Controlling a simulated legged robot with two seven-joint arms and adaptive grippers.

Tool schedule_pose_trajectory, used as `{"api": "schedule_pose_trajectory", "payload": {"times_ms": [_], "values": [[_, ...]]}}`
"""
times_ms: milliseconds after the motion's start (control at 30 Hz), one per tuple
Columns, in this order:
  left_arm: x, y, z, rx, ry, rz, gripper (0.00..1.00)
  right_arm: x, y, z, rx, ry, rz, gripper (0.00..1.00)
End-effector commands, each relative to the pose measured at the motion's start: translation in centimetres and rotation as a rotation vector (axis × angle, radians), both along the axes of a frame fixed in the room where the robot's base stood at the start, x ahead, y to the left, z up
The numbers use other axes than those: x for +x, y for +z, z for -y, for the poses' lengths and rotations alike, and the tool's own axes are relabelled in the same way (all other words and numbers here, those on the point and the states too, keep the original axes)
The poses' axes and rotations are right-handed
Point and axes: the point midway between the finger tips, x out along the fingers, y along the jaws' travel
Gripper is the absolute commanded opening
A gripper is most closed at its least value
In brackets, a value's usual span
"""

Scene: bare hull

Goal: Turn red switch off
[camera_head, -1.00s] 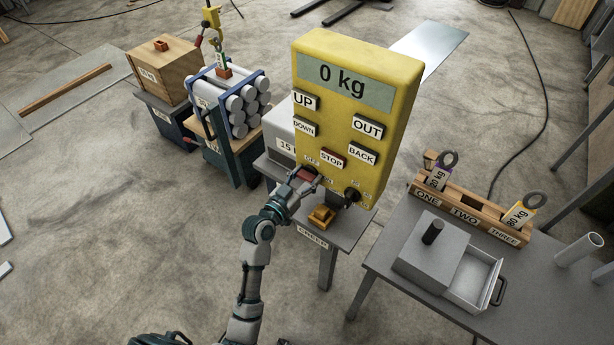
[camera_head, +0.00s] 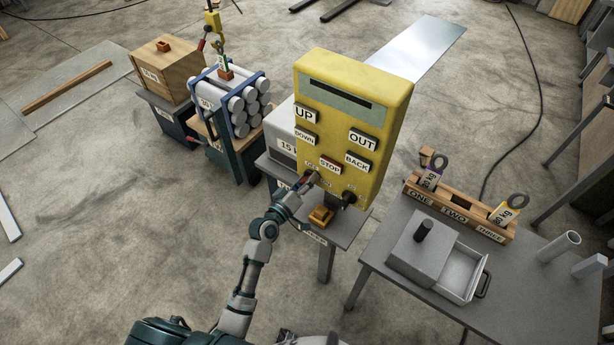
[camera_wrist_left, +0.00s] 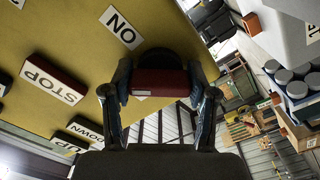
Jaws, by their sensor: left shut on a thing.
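A yellow control box (camera_head: 385,100) stands upright on a small grey table, and its display (camera_head: 340,93) shows a dark strip with no reading. The red switch (camera_wrist_left: 160,83) is low on the face of the box, below the STOP button (camera_head: 330,165). My left gripper (camera_head: 309,181) is at the lower left of the box, shut on the red switch. In the left wrist view, the fingers of my left gripper (camera_wrist_left: 160,80) stand on both sides of the switch, beside an ON label (camera_wrist_left: 121,27). The fingers partly hide the switch in the head view. My right gripper is not seen.
A yellow-orange block (camera_head: 321,215) lies on the small table just right of my left gripper. A dark knob (camera_head: 348,197) sticks out of the box nearby. A grey table (camera_head: 385,270) with an open drawer box (camera_head: 462,277) stands at the right.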

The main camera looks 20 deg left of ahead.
Motion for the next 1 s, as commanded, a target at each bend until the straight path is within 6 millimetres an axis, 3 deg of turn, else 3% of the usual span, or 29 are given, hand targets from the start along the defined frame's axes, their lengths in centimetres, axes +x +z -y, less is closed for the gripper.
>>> {"api": "schedule_pose_trajectory", "payload": {"times_ms": [600,1000], "values": [[-0.1,-0.3,0.0,-0.51,0.001,-0.196,0.23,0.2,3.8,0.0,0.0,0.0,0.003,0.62],[-0.1,-0.5,0.0,-0.678,0.001,-0.257,0.23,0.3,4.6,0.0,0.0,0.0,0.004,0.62]]}}
